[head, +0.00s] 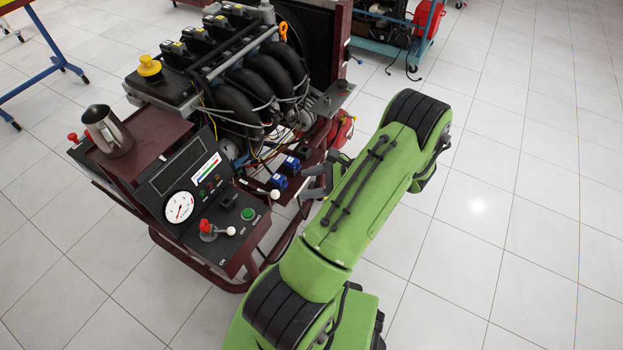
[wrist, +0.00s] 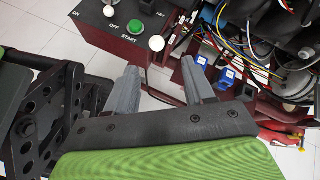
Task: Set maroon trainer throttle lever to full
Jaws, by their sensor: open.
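The maroon trainer (head: 122,168) stands left of my arm in the head view, with a sloped dark control panel (head: 236,240). A lever with a white ball knob (head: 275,193) sticks out at the panel's right edge; it looks like the throttle lever. Its knob also shows in the wrist view (wrist: 157,43), just beyond my fingertips and roughly between them. The lever's slot and any full mark cannot be read. My gripper (head: 314,182) is open and empty, to the right of the knob and apart from it. Both fingers show in the wrist view (wrist: 158,68).
A green button (head: 248,214), a red knob (head: 204,225) and a second white knob (head: 230,230) sit nearby on the panel. Blue connectors (head: 278,182) and loose wires lie behind the lever. A metal jug (head: 108,131) stands on the trainer. Floor at right is clear.

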